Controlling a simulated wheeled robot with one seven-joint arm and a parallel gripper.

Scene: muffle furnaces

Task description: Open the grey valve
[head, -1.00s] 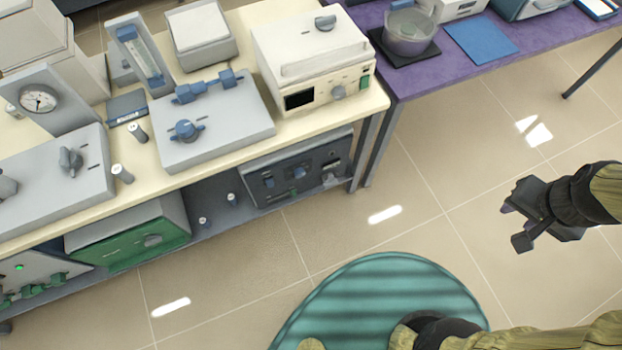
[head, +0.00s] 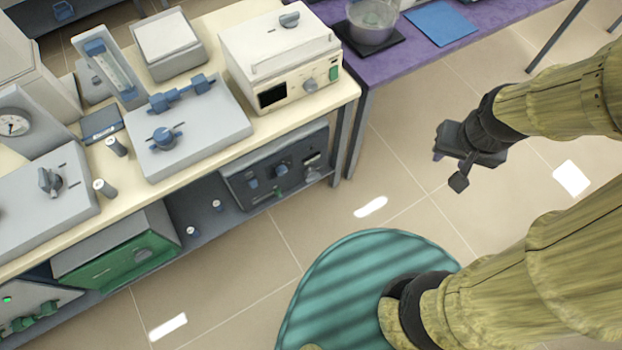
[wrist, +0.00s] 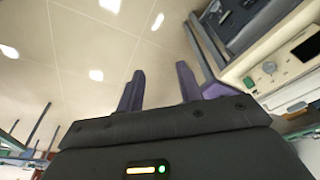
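A grey valve handle (head: 48,181) sits on a light grey box (head: 40,215) on the bench, at the left of the head view. The handle stands up from the box top beside small dark marks. My gripper (head: 448,167) is over the floor, to the right of the bench and well away from the valve. In the wrist view its two purple fingers (wrist: 160,90) are apart with nothing between them. The grey valve cannot be made out in the wrist view.
A grey panel with a blue valve (head: 163,138) stands right of the grey one. A cream instrument (head: 280,60) is at the bench's right end. A green box (head: 118,250) is on the lower shelf. A purple table (head: 430,58) adjoins. The floor between is clear.

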